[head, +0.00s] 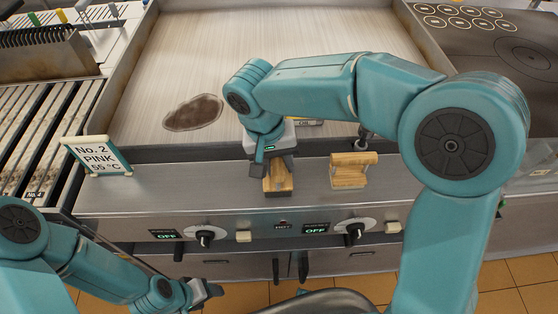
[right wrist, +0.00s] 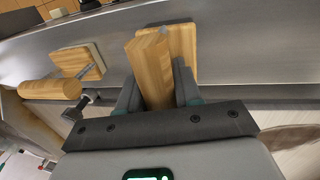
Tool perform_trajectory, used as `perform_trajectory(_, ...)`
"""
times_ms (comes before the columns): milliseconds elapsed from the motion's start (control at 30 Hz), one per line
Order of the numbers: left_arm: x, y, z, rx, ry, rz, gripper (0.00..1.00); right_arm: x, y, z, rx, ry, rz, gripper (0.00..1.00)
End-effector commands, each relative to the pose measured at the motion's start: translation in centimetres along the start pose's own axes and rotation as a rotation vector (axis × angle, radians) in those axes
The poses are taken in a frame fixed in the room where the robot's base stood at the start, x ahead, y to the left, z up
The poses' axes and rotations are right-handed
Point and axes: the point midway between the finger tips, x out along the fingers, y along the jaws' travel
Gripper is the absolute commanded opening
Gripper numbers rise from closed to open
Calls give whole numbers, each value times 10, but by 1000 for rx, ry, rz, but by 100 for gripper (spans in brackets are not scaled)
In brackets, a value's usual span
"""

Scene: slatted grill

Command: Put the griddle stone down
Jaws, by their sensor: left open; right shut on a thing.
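My right gripper (head: 273,165) points down over the steel front ledge. It is shut on a wooden handle (right wrist: 150,65), which shows between its fingers in the right wrist view. A wooden block (head: 279,186) shows just below, close to the ledge; I cannot tell whether it bears on it. I take this handled piece to be the griddle stone, though its underside is hidden. A similar wooden block with a round handle (head: 349,172) stands on the ledge to the right. My left gripper (head: 207,291) is open and empty, low in front of the cabinet.
The griddle plate (head: 290,35) lies behind the ledge, with a dark stain (head: 193,112) on it. A sign (head: 97,156) reading "No. 2 PINK 55 °C" stands at the ledge's left end. Knobs (head: 205,237) line the front panel. The ledge is bare between sign and held piece.

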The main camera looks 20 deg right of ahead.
Motion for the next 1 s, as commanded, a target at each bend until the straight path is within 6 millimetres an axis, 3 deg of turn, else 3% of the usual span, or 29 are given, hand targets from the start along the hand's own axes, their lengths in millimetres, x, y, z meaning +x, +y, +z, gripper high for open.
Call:
perform_trajectory(300,4,-2,0,0,0,0,60,4,-1,0,0,1,-1,0)
perform_trajectory(333,4,-1,0,0,0,0,60,4,-1,0,0,0,0,37)
perform_trajectory(400,3,-1,0,0,0,0,60,3,-1,0,0,0,0,59)
perform_trajectory(800,-1,0,0,0,0,0,60,-6,0,0,0,2,-2,59)
perform_trajectory(1000,-2,1,0,0,0,0,60,-49,-1,-1,0,5,-3,59)
